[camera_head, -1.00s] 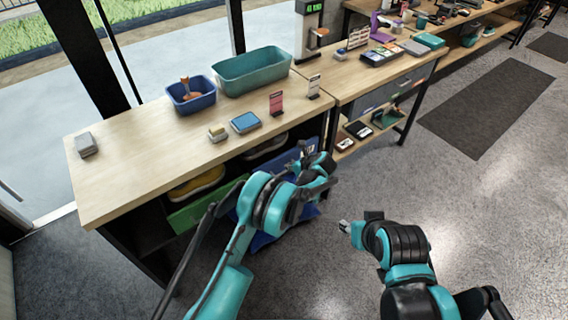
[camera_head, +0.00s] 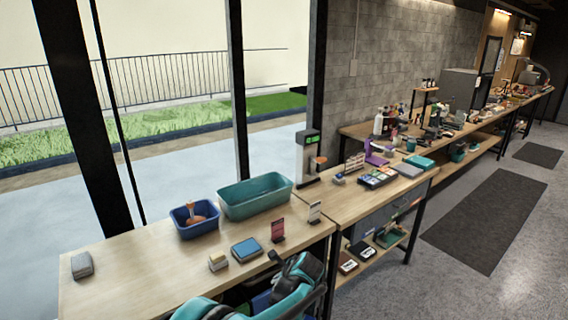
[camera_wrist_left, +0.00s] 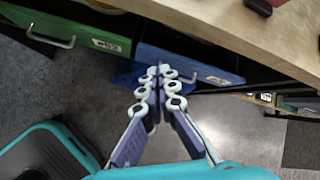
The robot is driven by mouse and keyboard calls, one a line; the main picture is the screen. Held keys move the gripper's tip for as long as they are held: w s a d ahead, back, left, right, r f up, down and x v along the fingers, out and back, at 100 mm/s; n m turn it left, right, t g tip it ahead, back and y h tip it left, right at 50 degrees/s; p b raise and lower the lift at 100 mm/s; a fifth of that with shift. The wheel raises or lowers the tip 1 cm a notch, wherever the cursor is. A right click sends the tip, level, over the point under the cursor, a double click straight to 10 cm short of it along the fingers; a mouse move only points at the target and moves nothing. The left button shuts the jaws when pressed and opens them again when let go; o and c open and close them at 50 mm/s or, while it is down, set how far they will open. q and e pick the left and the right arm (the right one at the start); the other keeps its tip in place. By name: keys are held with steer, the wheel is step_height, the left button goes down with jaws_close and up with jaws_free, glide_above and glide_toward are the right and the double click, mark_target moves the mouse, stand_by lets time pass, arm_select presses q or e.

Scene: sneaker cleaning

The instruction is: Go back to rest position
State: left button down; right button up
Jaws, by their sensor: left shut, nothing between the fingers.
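My left arm shows at the bottom of the head view, in front of the near bench. Its gripper shows clearly in the left wrist view (camera_wrist_left: 158,78), with its fingers together and nothing between them. It points toward the drawers under the bench, near a blue drawer front (camera_wrist_left: 190,62) and a green drawer front (camera_wrist_left: 75,32). I cannot tell from the picture whether it touches them. My right gripper is outside both current views.
The near wooden bench (camera_head: 130,270) carries a teal tub (camera_head: 255,197), a blue bin (camera_head: 194,220), a blue pad (camera_head: 246,250), a small block (camera_head: 218,261) and a grey block (camera_head: 82,265). A dark mat (camera_head: 485,222) lies on open floor at right.

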arm_select(q)
steer(key=s+a+r+n+h, duration=0.1)
steer(key=s+a+r+n, duration=0.5)
steer(key=s, duration=0.2)
steer(key=s+a+r+n+h, duration=0.1)
steer(key=s+a+r+n, duration=0.55)
steer(key=s, duration=0.25)
steer(key=s+a+f+n+h, duration=0.2)
steer(key=s+n, duration=0.8)
steer(key=s, duration=0.6)
steer(key=shift+a+t, duration=0.4)
steer(key=shift+a, duration=0.25)
steer(key=shift+s, duration=0.1)
